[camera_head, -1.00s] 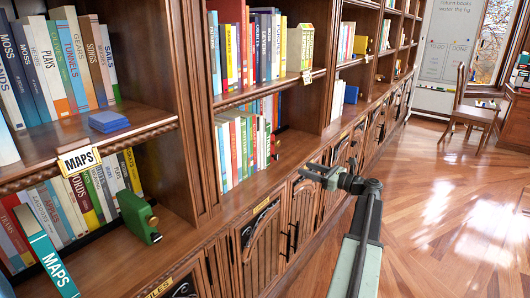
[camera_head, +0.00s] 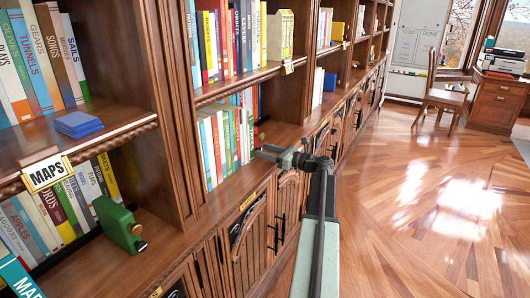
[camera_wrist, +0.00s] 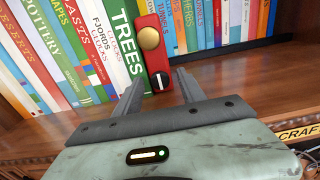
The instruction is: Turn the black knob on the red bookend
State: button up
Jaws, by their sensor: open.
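The red bookend (camera_wrist: 167,29) stands upright at the end of a row of books in the wrist view. It bears a round gold knob (camera_wrist: 149,38) high up and a black knob (camera_wrist: 161,83) with a white mark near its foot. The white mark looks close to upright. My gripper (camera_wrist: 158,77) is open and empty, with one finger to each side of the black knob in the picture. I cannot tell whether they touch it. In the head view my gripper (camera_head: 275,153) is at the lower shelf, near the right end of the books.
Books (camera_wrist: 85,40) stand close on the left of the bookend, and more books (camera_wrist: 225,22) show behind on the right. The shelf board (camera_wrist: 235,75) is bare on the right. A green bookend (camera_head: 119,225) and a blue stack (camera_head: 78,124) are further left. Open floor (camera_head: 440,200) lies right.

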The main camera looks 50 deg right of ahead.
jog(key=shift+c, duration=0.2)
grip_shut()
jog(key=shift+n, duration=0.3)
jog(key=n, duration=0.4)
jog(key=shift+a, duration=0.1)
jog(key=n, duration=0.4)
jog(key=shift+f, duration=0.1)
jog(key=n, duration=0.5)
jog(key=shift+a, duration=0.1)
jog(key=n, duration=0.4)
jog(key=shift+f, duration=0.1)
jog(key=shift+n, duration=0.3)
